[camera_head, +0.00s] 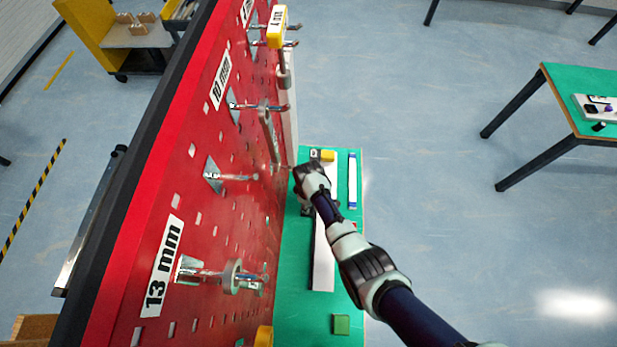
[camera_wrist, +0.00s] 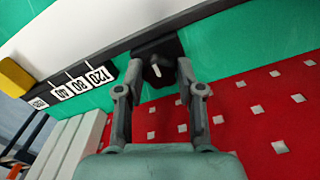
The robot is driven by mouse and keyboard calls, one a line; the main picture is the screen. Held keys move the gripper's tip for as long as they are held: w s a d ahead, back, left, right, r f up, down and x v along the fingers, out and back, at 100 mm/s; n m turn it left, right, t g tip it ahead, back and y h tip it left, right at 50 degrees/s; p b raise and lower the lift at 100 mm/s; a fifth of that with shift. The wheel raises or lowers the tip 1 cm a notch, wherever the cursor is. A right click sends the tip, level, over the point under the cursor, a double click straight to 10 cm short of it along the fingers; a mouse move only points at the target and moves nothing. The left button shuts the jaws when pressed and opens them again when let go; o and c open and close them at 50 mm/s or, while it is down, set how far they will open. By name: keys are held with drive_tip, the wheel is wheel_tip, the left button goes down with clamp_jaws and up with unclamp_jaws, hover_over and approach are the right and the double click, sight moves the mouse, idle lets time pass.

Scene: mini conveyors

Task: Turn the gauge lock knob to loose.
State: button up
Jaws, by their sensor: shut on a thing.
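The gauge is a long white bar (camera_head: 323,262) on the green bench under the red board. The wrist view shows the bar (camera_wrist: 150,22) with its black number strip (camera_wrist: 85,82) reading 120, 80 and 40. A black block (camera_wrist: 160,45) sits at the end of the strip and carries the dark lock knob (camera_wrist: 155,68) with a white pointer mark. The mark stands near upright in the wrist view; no loose or lock label is readable. My gripper (camera_wrist: 160,72) is shut on the knob, one finger on each side. In the head view my gripper (camera_head: 307,190) hides the knob.
The red pegboard (camera_head: 200,230) with hooks and hanging wrenches stands close beside my gripper.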

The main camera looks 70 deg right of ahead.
drive_tip(key=shift+n, duration=1.5)
drive_tip(key=shift+d, duration=0.1)
drive_tip(key=o, duration=1.2)
drive_tip(key=shift+c, duration=0.2)
wheel_tip(320, 180, up, 12)
